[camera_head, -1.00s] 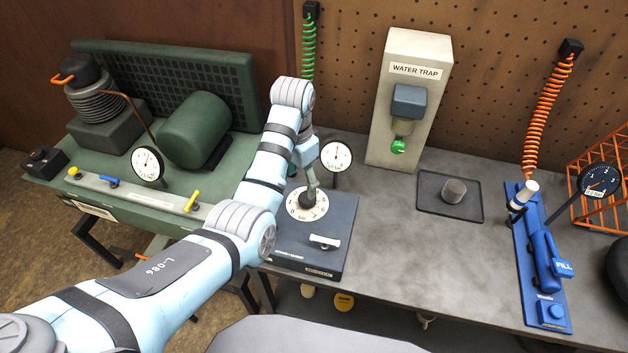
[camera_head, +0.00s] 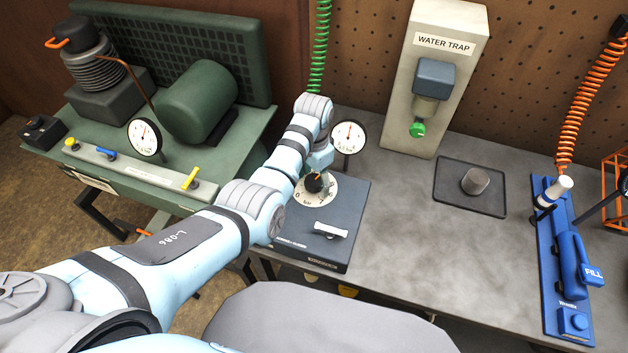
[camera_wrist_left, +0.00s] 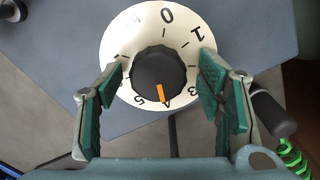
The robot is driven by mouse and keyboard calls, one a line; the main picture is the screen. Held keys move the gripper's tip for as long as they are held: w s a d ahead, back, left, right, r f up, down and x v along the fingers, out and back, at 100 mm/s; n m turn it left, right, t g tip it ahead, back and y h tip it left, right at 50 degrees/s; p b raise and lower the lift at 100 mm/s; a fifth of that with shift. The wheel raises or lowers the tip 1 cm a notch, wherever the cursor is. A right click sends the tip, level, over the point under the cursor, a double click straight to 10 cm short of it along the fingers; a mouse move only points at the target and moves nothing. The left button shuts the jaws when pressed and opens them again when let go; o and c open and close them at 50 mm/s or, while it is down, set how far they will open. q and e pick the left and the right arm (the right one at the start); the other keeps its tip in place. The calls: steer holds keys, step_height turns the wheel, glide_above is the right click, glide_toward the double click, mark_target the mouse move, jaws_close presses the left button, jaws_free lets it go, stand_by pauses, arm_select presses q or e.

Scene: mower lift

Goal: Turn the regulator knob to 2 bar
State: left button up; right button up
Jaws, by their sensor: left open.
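The regulator knob (camera_head: 315,183) is black with an orange pointer and sits on a white numbered dial (camera_head: 328,197) on a dark grey box. In the left wrist view the knob (camera_wrist_left: 157,72) has its pointer at about 4. My left gripper (camera_head: 318,167) is at the knob. In the wrist view its open fingers (camera_wrist_left: 161,68) stand on both sides of the knob, with gaps. A white gauge (camera_head: 348,137) stands behind the box, needle roughly upright. My right gripper is not in view.
A white-handled lever (camera_head: 330,230) is on the front of the box. The water trap (camera_head: 432,90), a black tray with a grey knob (camera_head: 475,181) and a blue fill station (camera_head: 566,262) stand to the right. A green compressor (camera_head: 197,105) is at the left.

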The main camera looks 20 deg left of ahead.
arm_select(q)
steer(key=shift+f, duration=0.1)
steer(key=shift+s, duration=0.2)
steer(key=shift+c, duration=0.2)
steer(key=shift+s+r, duration=0.1)
steer(key=shift+r, duration=0.1)
steer(key=c, duration=1.1)
